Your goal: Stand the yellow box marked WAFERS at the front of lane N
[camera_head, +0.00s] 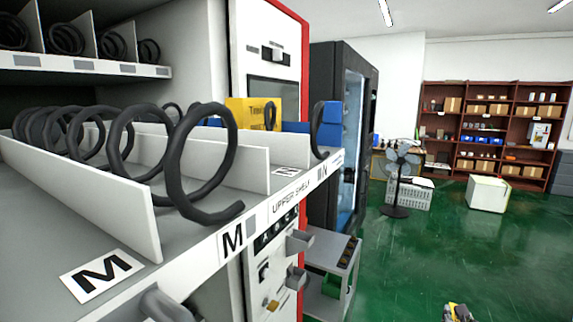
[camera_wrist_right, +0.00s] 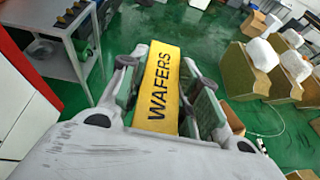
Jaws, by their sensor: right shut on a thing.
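The yellow box marked WAFERS (camera_wrist_right: 161,85) is between the fingers of my right gripper (camera_wrist_right: 160,95) in the right wrist view, with its lettered face towards the camera. My right gripper is shut on it, with the green floor far below. In the head view a small yellow and dark part of the box and gripper (camera_head: 458,313) shows at the bottom edge, right of the shelf and clear of it. Lane N's label (camera_head: 323,171) is on the upper shelf's front edge, beyond lane M, with a black coil (camera_head: 318,130) at that lane. My left gripper is not in view.
Lane M's label (camera_head: 232,239) and its large coil (camera_head: 205,165) are nearer, with white dividers (camera_head: 80,190) between lanes. A yellow item with lettering (camera_head: 240,110) and a blue item (camera_head: 296,127) show behind the dividers. A grey cart (camera_head: 345,262) stands below; open floor lies right.

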